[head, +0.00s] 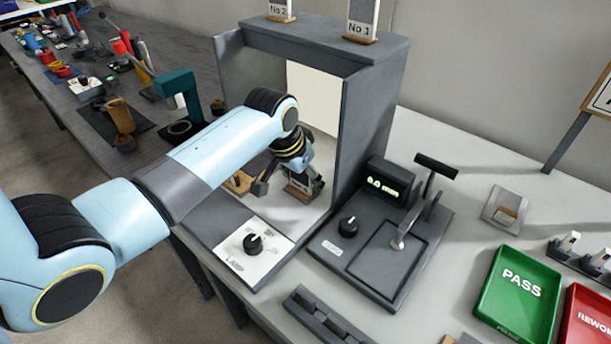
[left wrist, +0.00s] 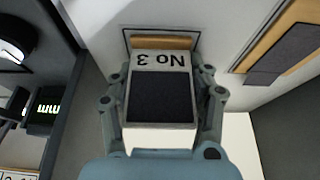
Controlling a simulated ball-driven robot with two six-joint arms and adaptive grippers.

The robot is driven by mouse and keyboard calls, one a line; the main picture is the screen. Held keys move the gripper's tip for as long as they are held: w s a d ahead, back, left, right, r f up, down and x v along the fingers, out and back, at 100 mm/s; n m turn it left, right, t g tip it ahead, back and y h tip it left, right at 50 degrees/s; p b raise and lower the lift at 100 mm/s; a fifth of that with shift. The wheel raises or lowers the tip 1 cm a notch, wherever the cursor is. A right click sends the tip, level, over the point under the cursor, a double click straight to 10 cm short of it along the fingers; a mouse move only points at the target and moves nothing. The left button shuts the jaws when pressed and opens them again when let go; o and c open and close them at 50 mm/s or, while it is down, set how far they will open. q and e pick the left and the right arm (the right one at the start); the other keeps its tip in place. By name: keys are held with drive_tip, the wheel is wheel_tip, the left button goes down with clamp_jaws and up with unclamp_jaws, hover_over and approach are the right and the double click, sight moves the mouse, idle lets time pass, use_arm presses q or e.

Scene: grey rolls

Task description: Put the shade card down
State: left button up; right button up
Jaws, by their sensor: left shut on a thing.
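The shade card marked No 3 (left wrist: 162,95) has a dark grey face and a wooden foot. My left gripper (head: 290,180) is shut on it, with a finger on each side in the left wrist view (left wrist: 162,110). In the head view the card (head: 303,186) is low inside the light booth (head: 342,130), partly hidden by the gripper. In the left wrist view its foot lies over a dark outlined rectangle (left wrist: 126,34) on the pale booth floor. I cannot tell whether the foot touches the floor. My right gripper is not in view.
A wood-edged piece with a dark panel (left wrist: 285,50) lies beside the card in the booth. Cards No 2 (head: 280,10) and No 1 (head: 361,20) stand on the booth's top. A gauge with a lit display (head: 384,185) and a green PASS tray (head: 518,294) are to the right.

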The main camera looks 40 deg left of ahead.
use_arm(q)
drive_tip(key=o, duration=1.1)
drive_tip(key=shift+f, duration=0.1)
drive_tip(key=shift+c, duration=0.2)
drive_tip(key=shift+r, duration=0.35)
drive_tip(key=p+v, duration=0.1)
drive_tip(key=v, duration=1)
drive_tip(key=shift+s+r, duration=0.15)
drive_tip(key=shift+r, duration=0.15)
